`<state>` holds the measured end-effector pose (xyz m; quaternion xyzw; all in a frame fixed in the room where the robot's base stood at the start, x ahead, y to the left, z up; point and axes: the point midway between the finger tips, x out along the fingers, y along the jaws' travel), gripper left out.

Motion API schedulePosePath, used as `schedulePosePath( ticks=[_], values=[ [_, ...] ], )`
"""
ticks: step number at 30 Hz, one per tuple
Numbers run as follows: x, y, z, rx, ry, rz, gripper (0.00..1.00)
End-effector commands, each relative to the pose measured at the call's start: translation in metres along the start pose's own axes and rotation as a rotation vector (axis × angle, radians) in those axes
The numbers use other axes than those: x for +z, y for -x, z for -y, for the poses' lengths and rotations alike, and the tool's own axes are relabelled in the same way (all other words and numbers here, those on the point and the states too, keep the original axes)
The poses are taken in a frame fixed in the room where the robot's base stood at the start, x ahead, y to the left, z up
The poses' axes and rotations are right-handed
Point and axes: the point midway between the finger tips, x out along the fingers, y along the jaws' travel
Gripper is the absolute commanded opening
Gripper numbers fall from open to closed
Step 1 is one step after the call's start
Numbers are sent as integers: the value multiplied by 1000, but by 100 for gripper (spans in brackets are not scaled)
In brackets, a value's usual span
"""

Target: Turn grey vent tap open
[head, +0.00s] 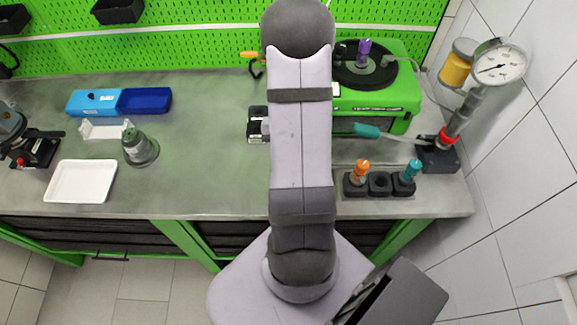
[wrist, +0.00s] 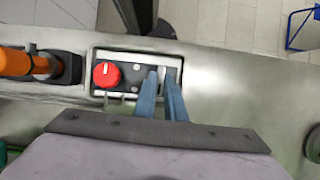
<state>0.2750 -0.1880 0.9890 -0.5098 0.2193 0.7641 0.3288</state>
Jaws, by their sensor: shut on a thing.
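In the wrist view, a small panel box (wrist: 120,91) lies on the bench with a red round knob (wrist: 107,75) on its left part. My gripper (wrist: 162,80) reaches over the right part of the panel with its two blue-grey fingers. The fingers are shut on the grey vent tap, which is mostly hidden between them, so I cannot tell its angle. In the head view, the panel box (head: 257,124) shows only in part beside my arm, and my gripper is hidden there.
In the wrist view, an orange handle (wrist: 16,62) on a dark mount stands left of the panel. In the head view, a green pump unit (head: 385,99) with a teal-handled lever (head: 367,130) is right of my arm.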

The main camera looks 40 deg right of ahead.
Motion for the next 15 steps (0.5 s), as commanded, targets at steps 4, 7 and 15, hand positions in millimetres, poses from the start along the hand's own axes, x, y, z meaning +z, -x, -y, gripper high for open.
schedulePosePath(
  ticks=[4, 7, 15],
  values=[
    [0, 2, 1, 12, 30, -3, 0],
    [-1, 2, 1, 15, 39, -3, 0],
    [-1, 2, 0, 17, 43, -4, 0]
  ],
)
